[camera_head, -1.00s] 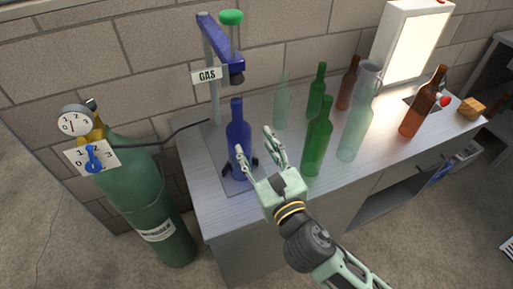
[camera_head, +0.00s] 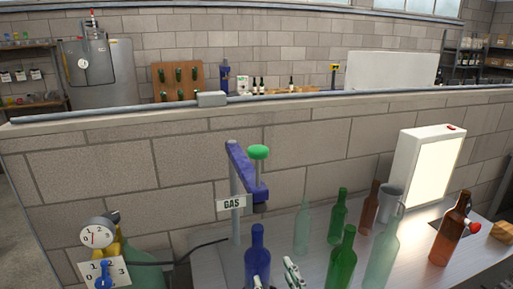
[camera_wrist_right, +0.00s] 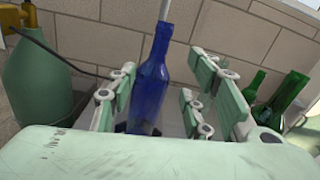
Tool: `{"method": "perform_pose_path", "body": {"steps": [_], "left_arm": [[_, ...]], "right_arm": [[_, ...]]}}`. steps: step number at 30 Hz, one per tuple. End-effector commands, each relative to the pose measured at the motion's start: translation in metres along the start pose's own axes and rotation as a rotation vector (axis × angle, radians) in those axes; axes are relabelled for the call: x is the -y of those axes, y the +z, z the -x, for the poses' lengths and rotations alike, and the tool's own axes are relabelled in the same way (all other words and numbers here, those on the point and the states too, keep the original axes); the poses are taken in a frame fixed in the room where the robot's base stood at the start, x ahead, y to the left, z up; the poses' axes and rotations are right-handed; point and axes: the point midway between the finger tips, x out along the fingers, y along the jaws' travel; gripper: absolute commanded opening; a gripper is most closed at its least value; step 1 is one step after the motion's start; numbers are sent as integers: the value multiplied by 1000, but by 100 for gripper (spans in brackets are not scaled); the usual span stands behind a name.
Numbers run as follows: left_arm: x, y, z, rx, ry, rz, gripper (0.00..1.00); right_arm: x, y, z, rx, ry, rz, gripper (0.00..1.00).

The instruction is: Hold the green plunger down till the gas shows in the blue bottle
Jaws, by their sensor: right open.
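The green plunger (camera_head: 258,152) is a round knob on a pale rod above the blue arm (camera_head: 240,166) of the gas stand, and it stands raised. The blue bottle (camera_head: 257,255) stands upright below the arm's head, its lower part cut off by the frame edge. My right gripper (camera_head: 277,277) is open at the bottom edge, fingertips near the bottle's front and right side. In the right wrist view the blue bottle (camera_wrist_right: 150,85) shows between the spread fingers; I cannot tell whether they touch it. No gas is visible in it. My left gripper is not in view.
Several green, clear and brown bottles (camera_head: 342,255) stand right of the blue bottle. A lit panel (camera_head: 432,165) and a wooden block (camera_head: 503,231) are further right. A gauge (camera_head: 97,233) and a blue-handled dial (camera_head: 103,272) sit on the gas cylinder at left.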

Motion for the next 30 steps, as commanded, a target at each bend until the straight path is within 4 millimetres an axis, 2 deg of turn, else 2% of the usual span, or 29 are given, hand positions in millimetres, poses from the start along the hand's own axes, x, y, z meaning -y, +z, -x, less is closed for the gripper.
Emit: {"method": "perform_pose_path", "body": {"steps": [3,8,11,14,17,21,23,26,30], "left_arm": [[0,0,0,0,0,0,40],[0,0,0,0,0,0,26],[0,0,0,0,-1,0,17],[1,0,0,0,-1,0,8],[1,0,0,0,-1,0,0],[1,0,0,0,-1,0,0],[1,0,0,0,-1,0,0],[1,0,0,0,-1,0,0],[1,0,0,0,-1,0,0]], "right_arm": [[0,0,0,0,0,0,46],[6,-6,1,-23,-20,-69,46],[19,-22,6,-81,-75,-255,46],[40,-50,16,-166,-181,-562,46],[59,-88,35,-250,-334,-924,46],[74,-143,66,-325,-577,-1373,46],[77,-168,80,-343,-686,-1537,46],[76,-219,105,-364,-884,-1781,46],[66,-312,136,-381,-1142,-2014,46]]}}
